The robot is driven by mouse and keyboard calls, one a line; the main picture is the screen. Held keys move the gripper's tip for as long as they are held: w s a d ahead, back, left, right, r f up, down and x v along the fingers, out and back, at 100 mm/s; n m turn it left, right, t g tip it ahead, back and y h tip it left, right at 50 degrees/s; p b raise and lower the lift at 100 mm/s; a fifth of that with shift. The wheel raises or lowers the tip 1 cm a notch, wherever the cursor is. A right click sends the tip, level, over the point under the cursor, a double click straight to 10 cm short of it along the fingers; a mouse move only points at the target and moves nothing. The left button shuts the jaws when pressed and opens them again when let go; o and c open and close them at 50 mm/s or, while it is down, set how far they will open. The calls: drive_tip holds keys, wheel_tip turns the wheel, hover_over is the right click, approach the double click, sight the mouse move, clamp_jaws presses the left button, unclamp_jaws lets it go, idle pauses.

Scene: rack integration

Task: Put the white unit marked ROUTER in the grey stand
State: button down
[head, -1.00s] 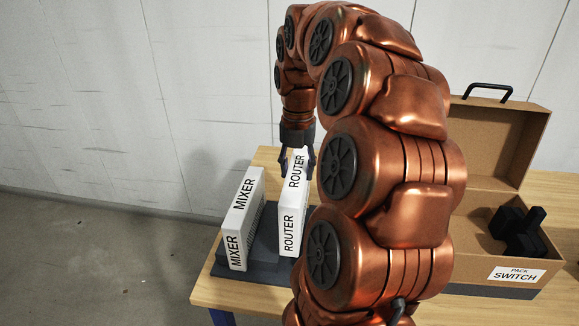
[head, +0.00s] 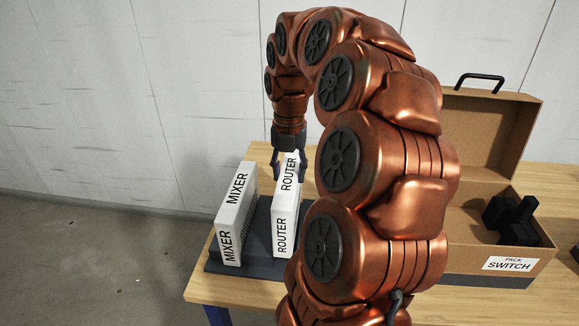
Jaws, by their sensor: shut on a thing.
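The white ROUTER unit (head: 284,217) stands upright at the right part of the dark grey stand (head: 259,238). My gripper (head: 289,168) points down from above and is shut on the unit's top edge, with dark fingers on either side. The unit's lower end is at the stand, but I cannot tell whether it rests fully on the stand's base. A white MIXER unit (head: 235,217) stands upright in the stand to the left, with a gap between the two. My arm hides the stand's right end.
An open cardboard-coloured case (head: 470,222) marked PACK SWITCH stands to the right on the wooden table (head: 225,287), with black objects (head: 513,220) inside. A pale wall is behind the table. My arm blocks the middle of the view.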

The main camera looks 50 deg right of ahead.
drive_tip(key=shift+f+b, duration=1)
drive_tip(key=shift+f, duration=1.9)
drive_tip(key=shift+c, duration=2.3)
unclamp_jaws()
drive_tip(key=shift+r, duration=6)
drive_tip(key=shift+w+a, duration=0.1)
